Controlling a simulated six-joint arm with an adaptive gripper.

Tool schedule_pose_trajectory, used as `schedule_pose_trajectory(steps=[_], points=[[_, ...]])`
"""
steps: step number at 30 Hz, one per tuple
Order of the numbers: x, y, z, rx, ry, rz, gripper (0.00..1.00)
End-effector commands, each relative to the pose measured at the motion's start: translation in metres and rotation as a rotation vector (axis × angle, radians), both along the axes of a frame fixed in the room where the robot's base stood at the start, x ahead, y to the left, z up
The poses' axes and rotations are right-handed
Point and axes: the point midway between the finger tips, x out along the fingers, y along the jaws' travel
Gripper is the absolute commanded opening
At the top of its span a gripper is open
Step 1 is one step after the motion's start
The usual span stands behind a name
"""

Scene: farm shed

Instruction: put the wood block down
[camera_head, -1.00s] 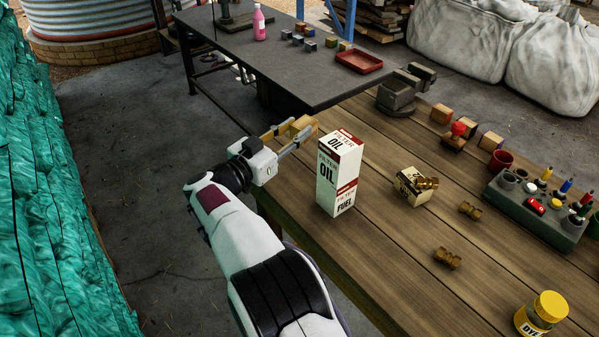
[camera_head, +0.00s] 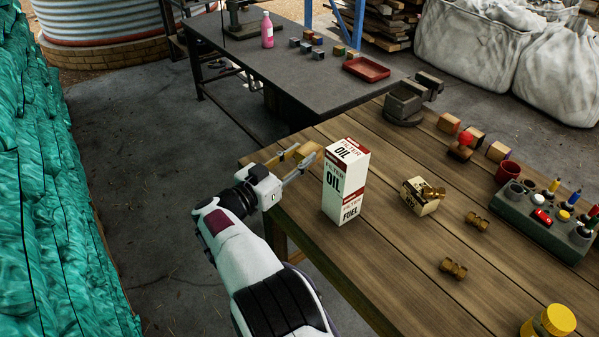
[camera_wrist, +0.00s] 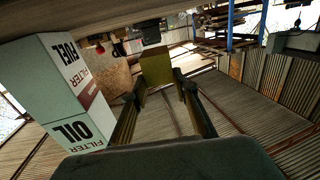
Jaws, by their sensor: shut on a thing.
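The wood block (camera_head: 309,151) is a small tan piece at the far left corner of the wooden table (camera_head: 390,245). My gripper (camera_head: 296,160) is shut on it, with one finger on each side. In the wrist view, the block (camera_wrist: 155,66) shows between the two finger ends (camera_wrist: 160,88). The block is low over the tabletop near its edge; I cannot tell whether its underside touches the wood.
A tall white and red oil filter box (camera_head: 346,185) stands upright just right of my gripper. A smaller box (camera_head: 418,199), brass fittings (camera_head: 453,268), a vise (camera_head: 404,102) and a grey holder (camera_head: 540,220) are farther right. Bare planks lie behind the oil box.

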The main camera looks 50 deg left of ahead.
Motion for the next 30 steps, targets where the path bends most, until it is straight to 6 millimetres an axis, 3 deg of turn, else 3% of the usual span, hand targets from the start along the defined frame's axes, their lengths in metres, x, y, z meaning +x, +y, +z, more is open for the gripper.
schedule_pose_trajectory(steps=[14,30], points=[[0.000,0.000,-0.007,0.000,-0.001,0.000,0.07],[0.000,0.000,-0.051,0.000,-0.002,0.000,0.07]])
